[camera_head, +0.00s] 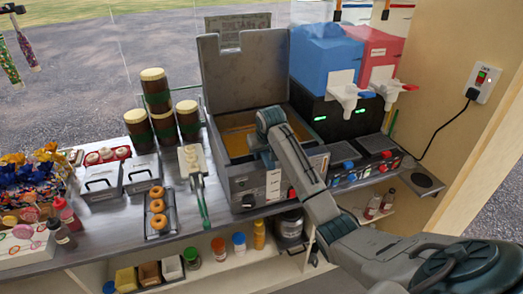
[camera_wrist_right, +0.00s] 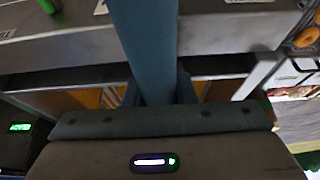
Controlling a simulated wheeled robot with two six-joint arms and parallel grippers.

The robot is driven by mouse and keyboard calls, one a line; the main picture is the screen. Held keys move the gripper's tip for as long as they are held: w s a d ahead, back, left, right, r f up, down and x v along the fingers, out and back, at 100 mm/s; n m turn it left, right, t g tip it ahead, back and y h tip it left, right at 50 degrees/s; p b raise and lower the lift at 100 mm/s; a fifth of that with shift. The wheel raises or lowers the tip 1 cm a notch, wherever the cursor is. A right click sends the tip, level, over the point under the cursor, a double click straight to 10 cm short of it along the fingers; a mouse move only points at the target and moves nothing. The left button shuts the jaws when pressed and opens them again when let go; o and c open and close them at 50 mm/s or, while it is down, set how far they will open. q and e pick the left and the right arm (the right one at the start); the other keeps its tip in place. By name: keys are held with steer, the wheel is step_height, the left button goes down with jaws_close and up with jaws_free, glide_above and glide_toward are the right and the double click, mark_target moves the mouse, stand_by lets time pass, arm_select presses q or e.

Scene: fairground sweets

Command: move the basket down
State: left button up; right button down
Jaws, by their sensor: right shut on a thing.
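The fryer (camera_head: 278,183) stands at the middle of the counter in the head view, with its lid (camera_head: 240,75) up and yellow-orange oil (camera_head: 236,142) showing inside. My right arm reaches in from the lower right, and its wrist is over the right part of the fryer. The right gripper (camera_wrist_right: 157,92) is shut at the fryer in the wrist view, on what seems to be the basket's handle. The basket itself is hidden behind my arm, so I cannot tell its height. My left gripper is not in view.
Blue (camera_head: 326,55) and red (camera_head: 376,48) dispensers stand right of the fryer. A white tool with a green handle (camera_head: 203,205) lies left of it. Brown canisters (camera_head: 188,121), a doughnut tray (camera_head: 170,222) and lidded bins (camera_head: 142,168) fill the left counter. Bottles (camera_head: 219,247) stand below.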

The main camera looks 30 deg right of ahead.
steer(key=c, duration=1.1)
jaws_free()
steer(key=shift+s+r+b, duration=0.2)
steer(key=shift+r+b, duration=0.15)
steer(key=shift+r, duration=0.05)
steer(key=b+v, duration=0.3)
steer(key=v, duration=0.6)
steer(key=shift+s+a+r, duration=0.1)
steer(key=shift+s+r, duration=0.15)
steer(key=shift+r, duration=0.2)
